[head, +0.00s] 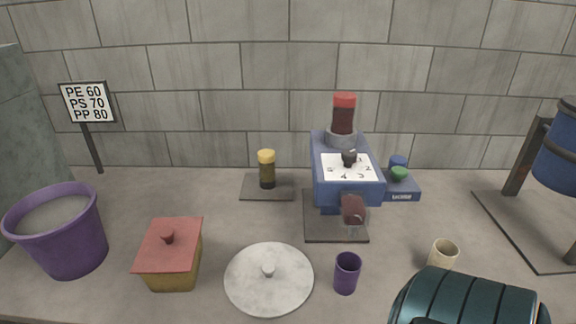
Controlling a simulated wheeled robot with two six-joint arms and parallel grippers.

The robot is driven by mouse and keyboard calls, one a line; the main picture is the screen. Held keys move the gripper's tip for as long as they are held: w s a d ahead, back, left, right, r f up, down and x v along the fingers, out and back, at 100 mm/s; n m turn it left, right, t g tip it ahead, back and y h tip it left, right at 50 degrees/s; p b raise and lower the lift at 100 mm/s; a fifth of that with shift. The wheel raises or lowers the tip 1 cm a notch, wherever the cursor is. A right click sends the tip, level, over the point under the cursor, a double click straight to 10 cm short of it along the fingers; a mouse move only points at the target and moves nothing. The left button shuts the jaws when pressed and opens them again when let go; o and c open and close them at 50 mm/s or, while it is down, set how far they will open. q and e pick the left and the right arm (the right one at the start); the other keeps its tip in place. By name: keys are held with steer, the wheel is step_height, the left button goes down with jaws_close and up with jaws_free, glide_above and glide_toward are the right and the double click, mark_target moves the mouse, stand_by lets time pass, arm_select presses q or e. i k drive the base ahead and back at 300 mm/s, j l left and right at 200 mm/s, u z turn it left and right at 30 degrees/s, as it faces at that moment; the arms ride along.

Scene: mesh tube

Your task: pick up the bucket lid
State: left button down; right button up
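Neither of my grippers shows in the head view.
A box with a red lid (185,252) stands left of the lid, a purple cup (347,275) close on its right. Behind are a blue machine (326,160) and a yellow-capped jar (267,170). A cream cup (443,253) and a teal ribbed shape (470,298) are right.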

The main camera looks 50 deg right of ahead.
mark_target(269, 280)
steer(key=z, duration=1.4)
